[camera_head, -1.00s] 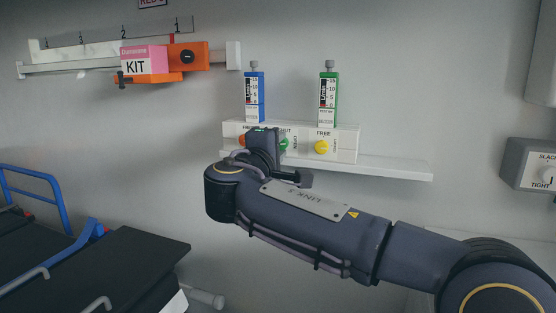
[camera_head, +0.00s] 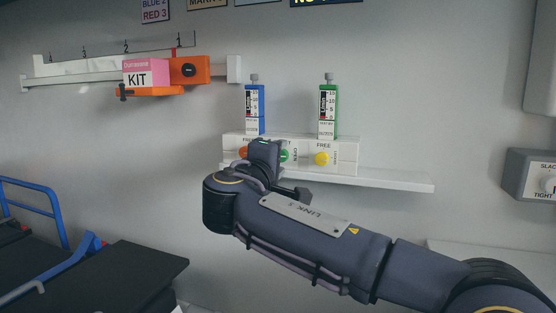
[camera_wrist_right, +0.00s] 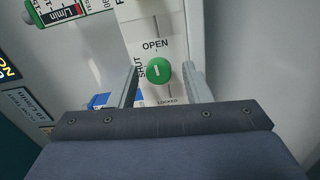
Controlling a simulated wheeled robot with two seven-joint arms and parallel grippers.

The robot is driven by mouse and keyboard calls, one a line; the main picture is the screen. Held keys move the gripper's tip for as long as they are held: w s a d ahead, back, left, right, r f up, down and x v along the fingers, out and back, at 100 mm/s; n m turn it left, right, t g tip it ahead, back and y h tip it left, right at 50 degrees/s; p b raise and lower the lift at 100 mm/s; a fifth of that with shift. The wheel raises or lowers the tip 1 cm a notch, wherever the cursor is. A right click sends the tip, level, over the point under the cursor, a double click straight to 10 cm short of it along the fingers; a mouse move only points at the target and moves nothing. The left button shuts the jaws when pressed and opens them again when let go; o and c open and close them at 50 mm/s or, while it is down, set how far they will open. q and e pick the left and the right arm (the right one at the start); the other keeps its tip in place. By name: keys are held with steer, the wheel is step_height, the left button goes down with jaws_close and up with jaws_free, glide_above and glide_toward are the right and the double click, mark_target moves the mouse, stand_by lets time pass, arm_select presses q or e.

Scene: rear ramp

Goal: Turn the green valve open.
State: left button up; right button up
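The green valve (camera_head: 284,155) is a round knob on a white panel (camera_head: 343,163) on the wall, partly hidden by my right gripper in the head view. In the right wrist view the green valve (camera_wrist_right: 158,71) faces me with a short white mark. OPEN is printed above it, SHUT to its left and LOCKED below. My right gripper (camera_wrist_right: 162,78) is open, with one finger on each side of the knob and visible gaps between. In the head view my right gripper (camera_head: 265,150) is at the panel, mostly seen from behind. My left gripper is out of view.
Blue (camera_head: 254,108) and green (camera_head: 328,110) gauges stand above. A shelf (camera_head: 395,182) runs below. A pink KIT box (camera_head: 146,73) is upper left; a black stretcher (camera_head: 100,275) is lower left.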

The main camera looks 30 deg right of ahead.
steer(key=v, duration=0.8)
steer(key=shift+p, duration=0.45)
steer(key=shift+f, duration=0.1)
steer(key=s+d+f+m+g+y, duration=0.1)
steer(key=s+d+f+g+y, duration=0.25)
steer(key=f, duration=0.55)
steer(key=s+d+f+g+y, duration=0.25)
steer(key=s+d+f, duration=0.2)
steer(key=f, duration=0.55)
steer(key=s+a+f+m+y, duration=0.7)
steer(key=s+a+f+y, duration=0.45)
steer(key=s+f, duration=0.4)
step_height(320, 180, up, 29)
steer(key=a+p, duration=0.1)
steer(key=p, duration=2.7)
steer(key=shift+w+a+f+m+p, duration=0.2)
steer(key=shift+m+p, duration=0.1)
steer(key=shift+p, duration=0.1)
